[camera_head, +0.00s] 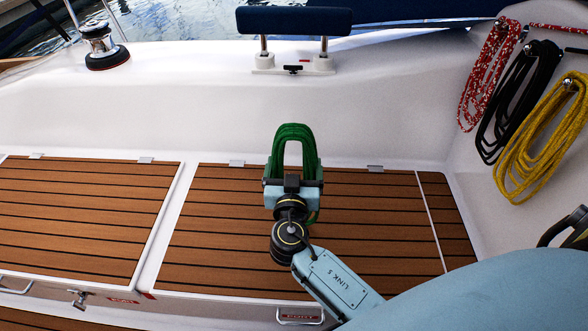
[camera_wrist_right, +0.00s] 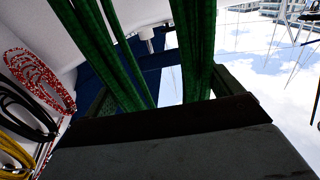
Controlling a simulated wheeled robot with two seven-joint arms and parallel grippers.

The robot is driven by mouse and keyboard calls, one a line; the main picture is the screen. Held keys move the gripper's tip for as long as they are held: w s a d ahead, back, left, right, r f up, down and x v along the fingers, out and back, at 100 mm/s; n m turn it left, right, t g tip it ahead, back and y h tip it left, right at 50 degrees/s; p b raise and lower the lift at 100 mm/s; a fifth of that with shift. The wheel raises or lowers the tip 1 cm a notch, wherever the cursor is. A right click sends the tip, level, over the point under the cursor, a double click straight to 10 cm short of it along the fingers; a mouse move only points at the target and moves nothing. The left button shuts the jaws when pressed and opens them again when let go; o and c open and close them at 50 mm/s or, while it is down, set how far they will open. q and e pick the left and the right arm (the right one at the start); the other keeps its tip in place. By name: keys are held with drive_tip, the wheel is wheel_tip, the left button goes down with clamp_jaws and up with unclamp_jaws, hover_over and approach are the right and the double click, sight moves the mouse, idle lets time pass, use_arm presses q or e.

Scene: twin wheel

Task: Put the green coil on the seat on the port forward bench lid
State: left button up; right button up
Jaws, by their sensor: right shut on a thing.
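The green coil (camera_head: 293,140) is a looped bundle of rope held upright in my right gripper (camera_head: 293,180). That gripper is shut on it, and the coil's loop stands out past the fingers. In the head view they overlap the right-hand slatted wooden bench lid (camera_head: 370,235), near its back edge; I cannot tell how high above it the coil is. A second slatted lid (camera_head: 75,215) lies to the left. In the right wrist view, the green strands (camera_wrist_right: 195,50) run up from the gripper. My left gripper is not in view.
Red-white (camera_head: 490,75), black (camera_head: 505,100) and yellow (camera_head: 545,140) rope coils hang on the white wall at the right. A winch (camera_head: 105,48) and a blue padded backrest (camera_head: 294,21) are at the back. Both lids look clear.

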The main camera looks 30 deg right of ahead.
drive_tip(key=shift+r, duration=0.1)
idle(0.3)
drive_tip(key=o, duration=1.6)
drive_tip(key=shift+c, duration=0.2)
drive_tip(key=v, duration=1.2)
drive_tip(key=s+d+f+n+g+y, duration=0.2)
drive_tip(key=s+d+f+g, duration=0.45)
drive_tip(key=f, duration=0.35)
drive_tip(key=s+a+f+n+g+y, duration=0.1)
drive_tip(key=s+f+n+g+y, duration=0.4)
drive_tip(key=s+n+y, duration=0.1)
drive_tip(key=shift+s+y, duration=0.6)
drive_tip(key=shift+s, duration=0.35)
